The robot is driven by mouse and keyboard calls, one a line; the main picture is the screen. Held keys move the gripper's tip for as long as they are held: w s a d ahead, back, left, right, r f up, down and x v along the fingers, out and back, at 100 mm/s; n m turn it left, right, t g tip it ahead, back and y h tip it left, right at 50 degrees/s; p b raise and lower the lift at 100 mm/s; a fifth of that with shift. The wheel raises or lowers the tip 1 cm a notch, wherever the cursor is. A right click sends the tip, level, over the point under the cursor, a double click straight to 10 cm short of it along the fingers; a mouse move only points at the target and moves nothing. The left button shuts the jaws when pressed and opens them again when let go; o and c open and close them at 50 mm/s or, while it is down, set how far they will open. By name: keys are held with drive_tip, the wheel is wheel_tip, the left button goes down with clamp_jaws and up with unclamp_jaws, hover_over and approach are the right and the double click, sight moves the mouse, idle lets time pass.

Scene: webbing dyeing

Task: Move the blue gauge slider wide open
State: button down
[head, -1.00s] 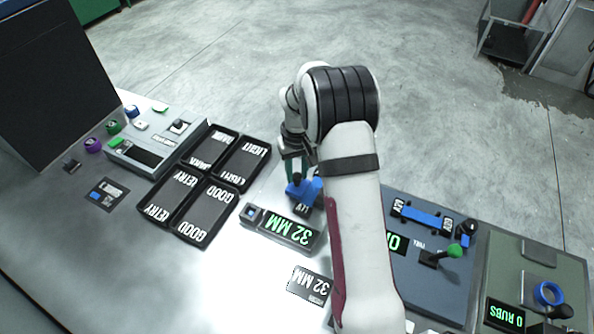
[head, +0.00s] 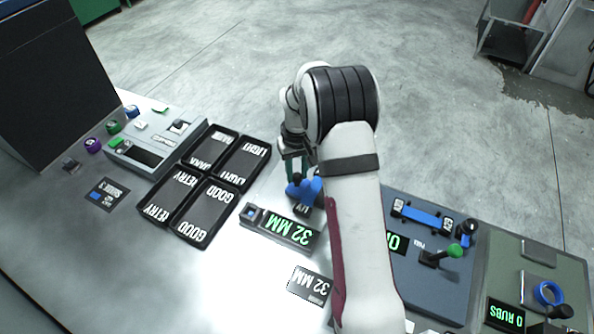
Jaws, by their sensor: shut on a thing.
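The blue gauge slider (head: 311,190) is at the middle of the head view, behind a dark gauge box (head: 281,227) whose green display reads 32 MM upside down. My gripper (head: 296,173) points down at the left part of the slider and is shut on it, at what looks like its dark knob. My white arm comes in from the bottom and covers the slider's right side. The exact contact of the fingertips is too small to see well.
Dark trays (head: 207,211) lie left of the gauge. A grey panel (head: 157,148) with coloured spools beside it is further left. A blue-grey panel (head: 425,285) with a green-knobbed lever (head: 453,250) is right of my arm. A 32 MM card (head: 310,285) lies in front.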

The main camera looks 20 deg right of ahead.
drive_tip(key=shift+w+a+r, duration=0.1)
drive_tip(key=shift+w+a, duration=1.5)
drive_tip(key=c, duration=0.6)
unclamp_jaws()
wheel_tip(320, 180, up, 16)
drive_tip(key=shift+f, duration=0.15)
drive_tip(key=shift+s, duration=0.1)
